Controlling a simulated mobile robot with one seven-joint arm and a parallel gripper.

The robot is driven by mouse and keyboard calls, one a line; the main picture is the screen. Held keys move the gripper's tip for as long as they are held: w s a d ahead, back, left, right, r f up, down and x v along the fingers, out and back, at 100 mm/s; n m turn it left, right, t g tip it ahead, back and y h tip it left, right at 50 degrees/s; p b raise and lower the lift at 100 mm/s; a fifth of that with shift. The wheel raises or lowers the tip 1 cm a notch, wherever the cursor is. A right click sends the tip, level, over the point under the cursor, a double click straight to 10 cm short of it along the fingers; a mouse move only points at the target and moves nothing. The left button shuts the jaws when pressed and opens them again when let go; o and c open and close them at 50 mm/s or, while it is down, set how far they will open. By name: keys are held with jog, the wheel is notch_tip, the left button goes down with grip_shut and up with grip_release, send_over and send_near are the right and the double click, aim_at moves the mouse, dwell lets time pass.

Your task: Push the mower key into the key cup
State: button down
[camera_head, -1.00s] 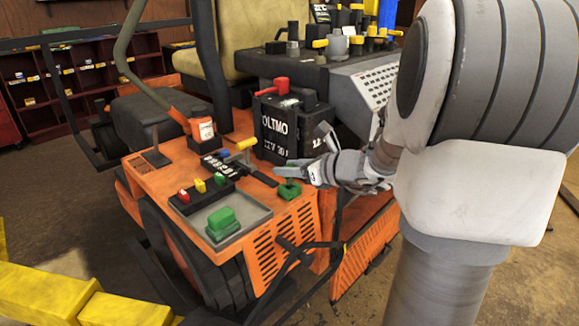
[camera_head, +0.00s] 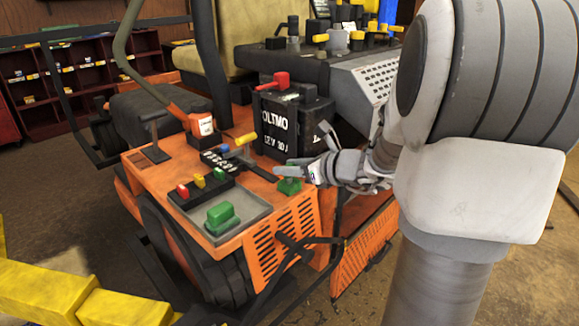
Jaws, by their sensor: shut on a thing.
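A small green piece (camera_head: 289,187), which I take to be the mower key, stands near the right edge of the orange mower deck. My gripper (camera_head: 287,173) reaches in from the right at its top and is shut on its upper part. The fingers hide much of the grip. The key cup cannot be told apart from the green piece at this size, so how deep the key sits is not clear.
A grey tray (camera_head: 246,224) with a green block (camera_head: 222,217) lies nearer the front. A black battery box (camera_head: 288,122) stands just behind my gripper. A switch strip (camera_head: 201,190) and a yellow-ended lever (camera_head: 246,139) are to the left.

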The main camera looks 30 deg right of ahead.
jog(key=shift+f+b, duration=0.5)
jog(key=shift+f, duration=0.15)
jog(key=shift+c, duration=1.9)
grip_release()
jog(key=p+v, duration=0.2)
jog(key=v, duration=1.5)
jog(key=shift+r, duration=0.15)
jog(key=shift+s, duration=0.15)
